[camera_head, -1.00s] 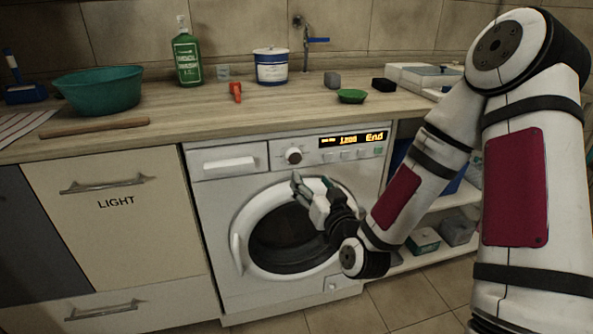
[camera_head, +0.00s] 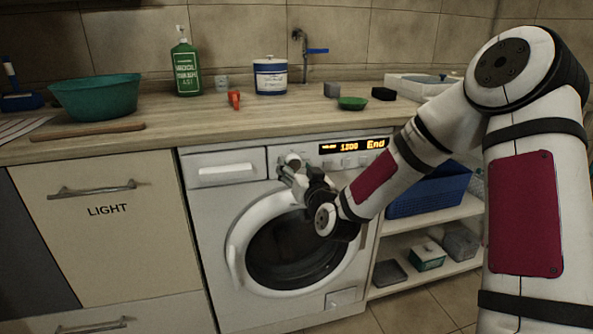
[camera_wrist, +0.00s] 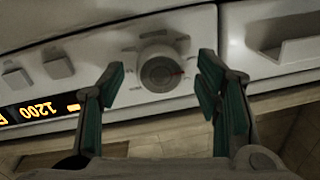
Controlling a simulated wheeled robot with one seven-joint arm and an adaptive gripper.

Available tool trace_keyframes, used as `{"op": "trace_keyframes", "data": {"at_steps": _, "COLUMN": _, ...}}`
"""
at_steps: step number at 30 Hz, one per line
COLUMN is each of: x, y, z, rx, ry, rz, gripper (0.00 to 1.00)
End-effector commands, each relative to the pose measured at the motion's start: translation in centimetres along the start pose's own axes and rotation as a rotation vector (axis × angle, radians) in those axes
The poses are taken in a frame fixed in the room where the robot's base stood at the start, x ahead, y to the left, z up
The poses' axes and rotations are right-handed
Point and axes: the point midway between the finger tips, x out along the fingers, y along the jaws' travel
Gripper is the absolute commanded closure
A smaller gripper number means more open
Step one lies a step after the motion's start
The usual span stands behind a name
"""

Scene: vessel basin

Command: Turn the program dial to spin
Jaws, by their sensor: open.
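The white washing machine (camera_head: 215,220) stands under the counter, with its round door closed. Its program dial (camera_wrist: 160,70) is a round knob with a small red mark on its right side in the wrist view; printed labels around it are too blurred to read. My gripper (camera_wrist: 163,80) is open, with one green-padded finger on each side of the dial and gaps between. In the head view my gripper (camera_head: 287,170) is up at the control panel and largely hides the dial. The display (camera_head: 353,145) reads 1200 and End.
Buttons (camera_wrist: 57,67) and the detergent drawer (camera_wrist: 285,35) flank the dial on the panel. The counter (camera_head: 190,112) above holds a teal basin (camera_head: 97,95), a green bottle (camera_head: 185,65) and small items. Open shelves (camera_head: 430,270) with a blue basket stand at right.

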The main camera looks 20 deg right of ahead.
Motion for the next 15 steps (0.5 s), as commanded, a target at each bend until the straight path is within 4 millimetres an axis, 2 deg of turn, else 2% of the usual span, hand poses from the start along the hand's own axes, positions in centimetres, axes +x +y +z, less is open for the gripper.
{"op": "trace_keyframes", "data": {"at_steps": 7, "x": 0.1, "y": 0.0, "z": -0.01, "rx": 0.0, "ry": 0.0, "rz": 0.0, "gripper": 0.42}}
{"op": "trace_keyframes", "data": {"at_steps": 8, "x": 0.09, "y": 0.0, "z": -0.01, "rx": 0.0, "ry": 0.0, "rz": 0.0, "gripper": 0.46}}
{"op": "trace_keyframes", "data": {"at_steps": 13, "x": 0.08, "y": 0.01, "z": -0.01, "rx": -0.001, "ry": 0.0, "rz": 0.0, "gripper": 0.85}}
{"op": "trace_keyframes", "data": {"at_steps": 14, "x": 0.08, "y": 0.01, "z": -0.01, "rx": -0.001, "ry": 0.0, "rz": 0.0, "gripper": 0.9}}
{"op": "trace_keyframes", "data": {"at_steps": 15, "x": 0.08, "y": 0.02, "z": -0.01, "rx": -0.001, "ry": 0.0, "rz": 0.0, "gripper": 0.9}}
